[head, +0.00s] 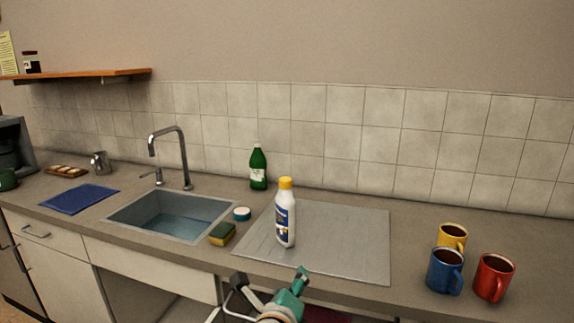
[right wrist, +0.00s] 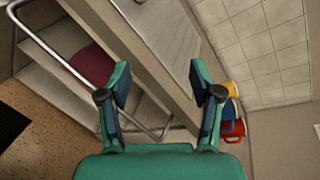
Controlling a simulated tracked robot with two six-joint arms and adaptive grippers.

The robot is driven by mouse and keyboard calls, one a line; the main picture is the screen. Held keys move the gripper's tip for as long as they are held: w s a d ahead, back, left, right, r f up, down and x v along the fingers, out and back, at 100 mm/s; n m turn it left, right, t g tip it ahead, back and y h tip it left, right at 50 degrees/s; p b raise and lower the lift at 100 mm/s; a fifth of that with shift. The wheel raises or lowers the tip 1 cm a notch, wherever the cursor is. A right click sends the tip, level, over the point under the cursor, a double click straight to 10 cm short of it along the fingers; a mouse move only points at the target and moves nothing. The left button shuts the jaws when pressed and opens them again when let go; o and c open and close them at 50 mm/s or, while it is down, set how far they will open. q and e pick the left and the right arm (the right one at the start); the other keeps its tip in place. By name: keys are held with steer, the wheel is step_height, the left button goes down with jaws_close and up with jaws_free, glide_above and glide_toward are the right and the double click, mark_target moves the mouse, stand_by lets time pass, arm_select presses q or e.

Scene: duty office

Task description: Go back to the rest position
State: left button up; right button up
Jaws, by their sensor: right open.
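My right gripper (head: 270,283) shows at the bottom middle of the head view, in front of the counter's front edge. It is open, and nothing is between its fingers. In the right wrist view the two green fingers (right wrist: 160,88) stand wide apart, with the counter edge beyond them. My left gripper is in neither view. A white bottle with a yellow cap (head: 285,215) stands upright on the grey drainboard (head: 345,240), beyond my right gripper and apart from it.
A sink (head: 170,214) with a tap (head: 182,155) is at left. A sponge (head: 222,233), a round white-and-teal item (head: 241,213) and a green bottle (head: 258,167) are near it. Yellow (head: 452,235), blue (head: 445,270) and red (head: 493,277) mugs stand at right. A blue mat (head: 80,198) lies left.

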steer(key=s+d+f+n+g+y+p, duration=0.1)
steer(key=s+d+f+n+g+y, duration=0.2)
steer(key=f+n, duration=0.65)
steer(key=d+f+n+g, duration=0.2)
steer(key=d+f+n, duration=0.25)
steer(key=f, duration=0.95)
arm_select(q)
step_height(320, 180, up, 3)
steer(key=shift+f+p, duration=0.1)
steer(key=shift+p, duration=0.65)
arm_select(e)
steer(key=s+d+f+n+g+y, duration=0.2)
steer(key=s+f+n+g, duration=0.2)
steer(key=s+f, duration=0.3)
steer(key=s+d+f+n+g+y, duration=0.1)
steer(key=s+f+n+g, duration=0.4)
steer(key=s, duration=1.3)
step_height(320, 180, down, 2)
steer(key=d+n, duration=0.1)
steer(key=n, duration=0.1)
steer(key=shift+n+y, duration=0.3)
steer(key=shift+y, duration=0.1)
